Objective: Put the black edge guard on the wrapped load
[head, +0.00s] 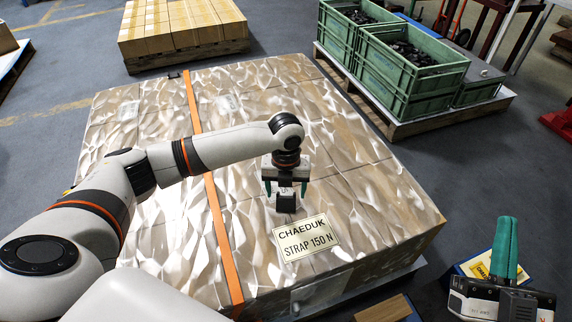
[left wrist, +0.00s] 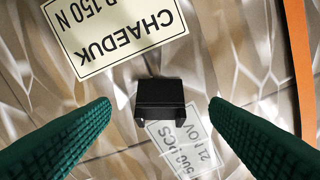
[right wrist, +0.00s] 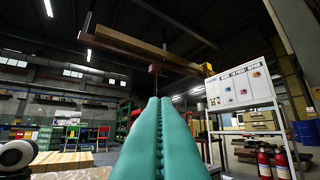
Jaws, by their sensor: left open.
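The wrapped load (head: 130,140) is a wide, low block under shiny film. An orange strap (head: 212,205) runs over it from the far edge to the near edge. The black edge guard (head: 287,202) is near the CHAEDUK label, right of the strap. In the left wrist view the guard (left wrist: 160,96) sits between the two green fingers, with a gap on each side. My left gripper (head: 286,188) is open above the load, pointing down around the guard without touching it. My right gripper (head: 506,250) points up at the lower right, its fingers together and empty.
The CHAEDUK STRAP 150 N label (head: 306,238) lies on the load's top. A small dark piece (head: 173,74) is at the strap's far end. Green crates (head: 410,70) of dark parts stand on a pallet behind right. Stacked cartons (head: 180,25) stand at the back.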

